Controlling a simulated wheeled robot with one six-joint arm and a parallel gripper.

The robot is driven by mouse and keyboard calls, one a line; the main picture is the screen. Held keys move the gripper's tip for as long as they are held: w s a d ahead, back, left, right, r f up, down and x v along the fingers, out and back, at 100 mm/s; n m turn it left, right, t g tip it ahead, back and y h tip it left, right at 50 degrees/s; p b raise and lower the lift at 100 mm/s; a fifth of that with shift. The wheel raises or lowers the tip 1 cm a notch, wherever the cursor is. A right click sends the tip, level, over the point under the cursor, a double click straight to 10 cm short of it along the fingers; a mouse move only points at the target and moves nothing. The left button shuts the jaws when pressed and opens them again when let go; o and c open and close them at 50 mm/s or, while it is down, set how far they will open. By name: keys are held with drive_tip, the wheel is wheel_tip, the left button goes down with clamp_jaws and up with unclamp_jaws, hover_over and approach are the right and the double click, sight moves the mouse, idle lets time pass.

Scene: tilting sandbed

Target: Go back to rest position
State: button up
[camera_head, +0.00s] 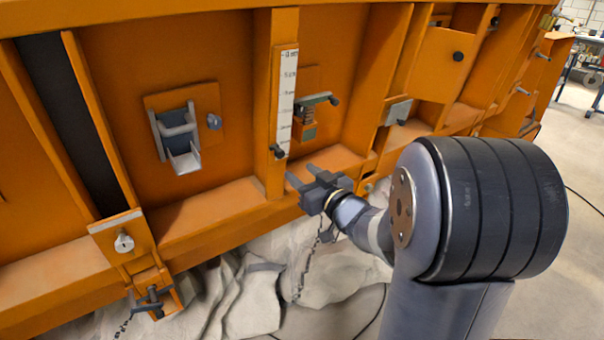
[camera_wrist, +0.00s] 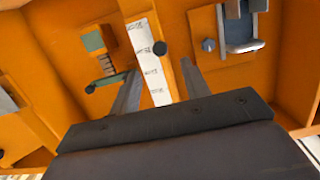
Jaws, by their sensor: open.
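My gripper (camera_head: 306,178) is in front of the orange sandbed wall (camera_head: 225,60), near its lower ledge. Its two fingers are apart, with nothing seen between them. In the wrist view my gripper (camera_wrist: 162,88) also shows its two fingers spread, pointing at the wall. A white scale strip (camera_head: 286,100) with a dark knob (camera_head: 279,151) is on an upright post above the gripper. In the wrist view the strip (camera_wrist: 148,55) and the knob (camera_wrist: 159,48) appear between the fingers, beyond them. Whether a fingertip touches the wall cannot be told.
A grey metal latch bracket (camera_head: 180,143) is on the wall to the left. A spring latch with a dark handle (camera_head: 333,99) sits right of the strip. Crumpled pale sheeting (camera_head: 245,300) lies below the wall. Open floor (camera_head: 575,140) shows at the right.

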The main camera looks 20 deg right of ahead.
sight(281, 154)
drive_tip(key=p+x, duration=0.1)
drive_tip(key=x, duration=0.4)
drive_tip(key=p+x, duration=0.1)
drive_tip(key=x, duration=0.5)
drive_tip(key=shift+r, duration=0.2)
drive_tip(key=shift+s+d+r+p, duration=0.1)
drive_tip(key=shift+s+r+p, duration=0.1)
drive_tip(key=shift+r+p, duration=0.45)
